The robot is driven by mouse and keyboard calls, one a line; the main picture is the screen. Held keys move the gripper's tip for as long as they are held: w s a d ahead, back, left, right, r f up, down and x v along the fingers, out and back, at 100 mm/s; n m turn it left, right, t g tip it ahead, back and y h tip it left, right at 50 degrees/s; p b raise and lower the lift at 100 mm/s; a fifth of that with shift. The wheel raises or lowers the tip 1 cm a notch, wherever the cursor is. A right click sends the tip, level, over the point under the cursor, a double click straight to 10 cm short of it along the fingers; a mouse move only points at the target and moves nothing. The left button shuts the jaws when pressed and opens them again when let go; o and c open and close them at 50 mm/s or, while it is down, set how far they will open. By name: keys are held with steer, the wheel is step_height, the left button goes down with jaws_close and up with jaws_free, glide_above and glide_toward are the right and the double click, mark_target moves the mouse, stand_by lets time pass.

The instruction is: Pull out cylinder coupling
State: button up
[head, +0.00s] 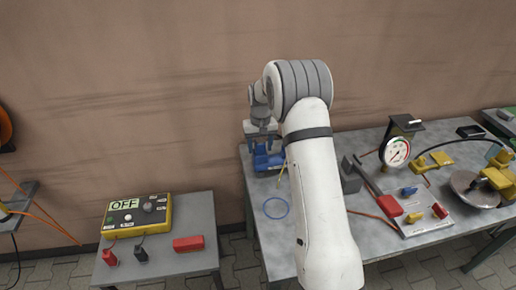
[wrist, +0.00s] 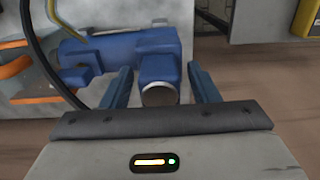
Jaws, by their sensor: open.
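A blue fitting with a round silver end (wrist: 158,72) shows in the wrist view, joined to a blue horizontal body (wrist: 112,50). I take it for the cylinder coupling. My gripper (wrist: 160,88) is open, one blue finger on each side of the fitting. Small gaps show between fingers and fitting; I cannot tell whether either touches. In the head view my gripper (head: 262,136) is just above the blue assembly (head: 266,159) at the workbench's left end. My arm partly hides that area.
On the workbench (head: 370,235) are a blue ring (head: 276,208), a pressure gauge (head: 396,152), a red block (head: 388,205) and yellow clamps on a disc (head: 472,188). A yellow control box (head: 136,215) reading OFF stands on a left table with a red block (head: 188,243).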

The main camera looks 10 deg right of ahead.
mark_target(260, 141)
stand_by(0.9)
jaws_close()
stand_by(0.4)
steer(key=shift+r, duration=0.15)
steer(key=shift+r+p, duration=1.65)
steer(key=shift+r, duration=1.25)
